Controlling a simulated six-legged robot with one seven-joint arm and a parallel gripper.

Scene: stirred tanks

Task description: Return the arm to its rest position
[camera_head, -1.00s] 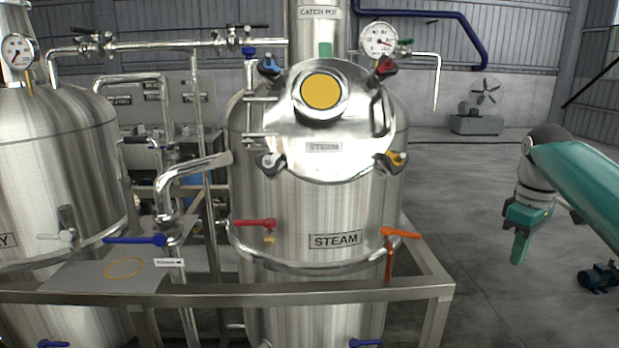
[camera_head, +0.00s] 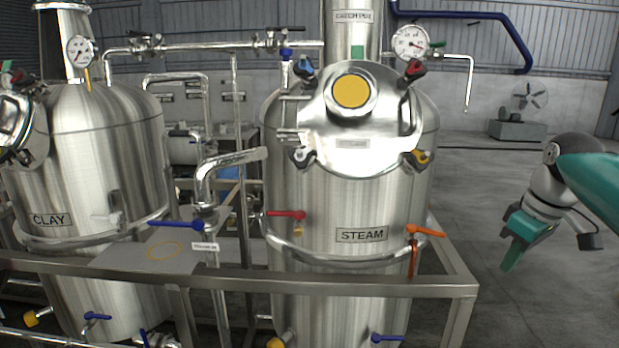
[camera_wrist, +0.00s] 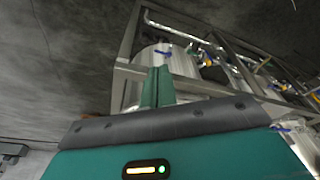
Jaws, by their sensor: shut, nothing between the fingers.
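My arm comes in from the right edge of the head view, with a teal link and a grey and white wrist. My gripper (camera_head: 508,266) is teal and points down and to the left, over the open floor to the right of the steel frame. Its fingers are together with nothing between them. In the wrist view my gripper (camera_wrist: 158,72) shows as two teal fingers side by side, in front of the steel frame and tanks. It touches nothing that I can see.
The STEAM tank (camera_head: 335,200) stands inside a steel frame (camera_head: 330,287), with red and orange valve handles. The CLAY tank (camera_head: 95,165) is at the left. A fan (camera_head: 530,97) stands at the back right. The floor (camera_head: 500,200) around my gripper is clear.

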